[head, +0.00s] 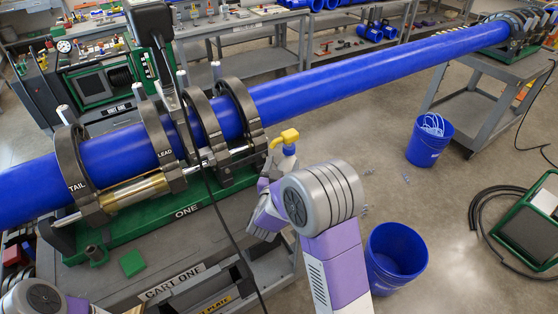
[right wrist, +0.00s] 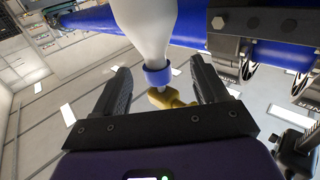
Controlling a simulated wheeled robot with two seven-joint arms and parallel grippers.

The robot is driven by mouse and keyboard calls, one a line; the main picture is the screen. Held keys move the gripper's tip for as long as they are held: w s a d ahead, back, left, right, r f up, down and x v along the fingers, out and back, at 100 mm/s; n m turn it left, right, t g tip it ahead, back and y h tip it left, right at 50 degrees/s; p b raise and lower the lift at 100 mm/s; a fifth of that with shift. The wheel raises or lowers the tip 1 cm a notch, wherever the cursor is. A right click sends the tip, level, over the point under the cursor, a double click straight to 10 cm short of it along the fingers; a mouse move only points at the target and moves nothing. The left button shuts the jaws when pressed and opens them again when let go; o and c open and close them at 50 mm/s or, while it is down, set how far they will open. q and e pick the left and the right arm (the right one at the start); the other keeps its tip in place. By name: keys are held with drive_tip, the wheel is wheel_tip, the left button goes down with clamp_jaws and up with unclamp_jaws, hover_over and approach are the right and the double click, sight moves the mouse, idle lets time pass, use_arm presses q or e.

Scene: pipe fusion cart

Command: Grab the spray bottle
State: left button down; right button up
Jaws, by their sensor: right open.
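The spray bottle (head: 281,163) has a pale body, a blue collar and a yellow spray head. In the head view it is at the right end of the green-based cart, partly hidden by my right arm. My right gripper (head: 268,188) is beside it, its fingers mostly hidden there. In the right wrist view, the bottle (right wrist: 147,30) appears upside down, with its collar and yellow head between the two dark fingers of the open right gripper (right wrist: 160,68). Clear gaps show on both sides. My left gripper is not in view; only part of my left arm shows at lower left.
A long blue pipe (head: 350,74) runs through the clamp rings (head: 237,108) above cart one (head: 140,280). A black cable hangs across the cart. Blue buckets (head: 396,258) (head: 428,143) stand on the floor at right, with open floor between them.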

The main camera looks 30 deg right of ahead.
drive_tip(key=shift+x, duration=1)
drive_tip(key=shift+w+d, duration=0.25)
drive_tip(key=x, duration=0.4)
drive_tip(key=shift+d+b, duration=0.35)
drive_tip(key=shift+d, duration=0.25)
drive_tip(key=shift+c, duration=0.3)
drive_tip(key=shift+w, duration=0.1)
clamp_jaws()
